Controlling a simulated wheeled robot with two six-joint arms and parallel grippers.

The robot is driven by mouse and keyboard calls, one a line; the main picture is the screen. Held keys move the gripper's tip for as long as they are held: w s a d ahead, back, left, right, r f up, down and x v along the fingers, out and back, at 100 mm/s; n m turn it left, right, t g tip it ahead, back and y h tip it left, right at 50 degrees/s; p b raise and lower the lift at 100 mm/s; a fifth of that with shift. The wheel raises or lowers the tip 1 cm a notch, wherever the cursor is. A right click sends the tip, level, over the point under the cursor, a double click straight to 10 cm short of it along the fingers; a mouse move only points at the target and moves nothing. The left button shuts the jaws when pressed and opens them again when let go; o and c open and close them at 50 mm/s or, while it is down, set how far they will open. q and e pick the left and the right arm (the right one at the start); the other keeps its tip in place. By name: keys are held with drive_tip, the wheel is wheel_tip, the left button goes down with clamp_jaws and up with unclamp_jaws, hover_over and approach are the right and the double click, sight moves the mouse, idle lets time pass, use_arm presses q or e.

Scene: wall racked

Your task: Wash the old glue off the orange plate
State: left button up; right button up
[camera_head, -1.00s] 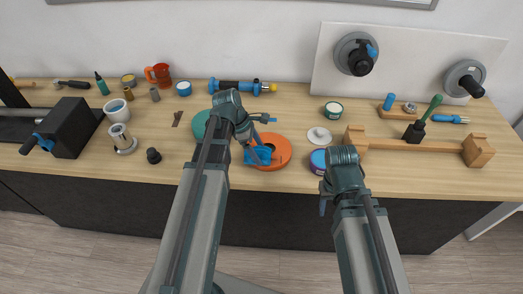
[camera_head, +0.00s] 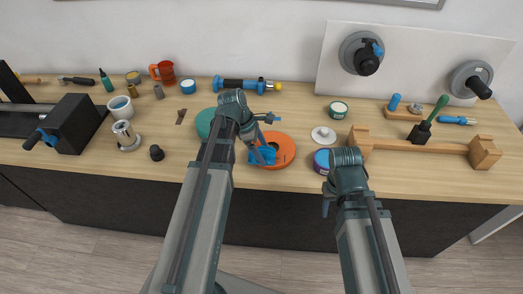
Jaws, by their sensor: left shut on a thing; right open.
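The orange plate (camera_head: 285,151) is a round disc lying flat on the wooden bench near its front edge. A blue item (camera_head: 262,156), perhaps a cloth or sponge, lies over its left front part. My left gripper (camera_head: 259,146) reaches in from the left and is shut on the blue item, at the plate's surface. The gripper and the blue item hide part of the plate, and no glue can be made out. My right gripper (camera_head: 327,201) is open and empty, just off the bench's front edge, right of the plate.
A purple-sided blue-topped tin (camera_head: 321,160) and a white lid (camera_head: 323,135) stand right of the plate. A teal disc (camera_head: 205,122) is partly behind my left arm. A wooden rack (camera_head: 417,147) is further right. A black vice-like block (camera_head: 75,124) stands at the left.

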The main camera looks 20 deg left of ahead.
sight(274, 151)
use_arm(q)
drive_tip(key=shift+w+d+r, duration=0.1)
drive_tip(key=shift+w+d, duration=0.1)
drive_tip(key=shift+d, duration=0.45)
drive_tip(key=shift+w+d, duration=0.15)
drive_tip(key=shift+d, duration=0.6)
drive_tip(key=shift+w+d, duration=0.1)
drive_tip(key=shift+d, duration=0.65)
drive_tip(key=shift+d, duration=0.1)
drive_tip(key=shift+w, duration=0.1)
drive_tip(key=shift+r+p, duration=0.35)
drive_tip(key=shift+p, duration=0.05)
